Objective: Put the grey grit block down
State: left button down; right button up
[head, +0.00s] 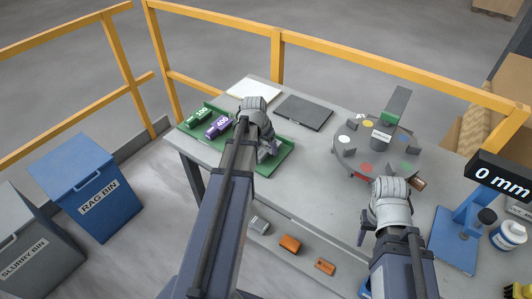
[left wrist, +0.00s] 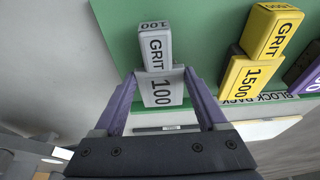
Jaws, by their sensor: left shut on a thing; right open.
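The grey grit block (left wrist: 160,88), labelled GRIT 100, is upright between the two fingers of my left gripper (left wrist: 163,100) in the left wrist view. My left gripper (head: 268,150) is shut on it, over the right part of the green block rack (head: 284,158) in the head view. Whether the block's base touches the rack is hidden. A yellow 1500 block (left wrist: 258,62) and a purple block (head: 218,127) stand in the rack to one side, with a green block (head: 199,116) at its left end. My right gripper (head: 364,228) is open and empty over the table's front.
A dark mat (head: 303,112) and a white sheet (head: 254,90) lie behind the rack. A round grey fixture (head: 350,160) stands right of centre. The middle front of the table is clear.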

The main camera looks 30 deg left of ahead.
pick_arm(q)
jog(key=shift+f, duration=0.55)
pick_arm(e)
jog(key=shift+f, duration=0.55)
pick_arm(q)
jog(key=shift+r, duration=0.15)
pick_arm(e)
jog(key=shift+r, duration=0.15)
pick_arm(q)
grip_release()
jog(key=p+v, duration=1.1)
jog(key=v, duration=0.1)
jog(key=shift+p, duration=0.3)
pick_arm(e)
notch_tip(320, 180, up, 12)
jog(key=shift+f, duration=0.25)
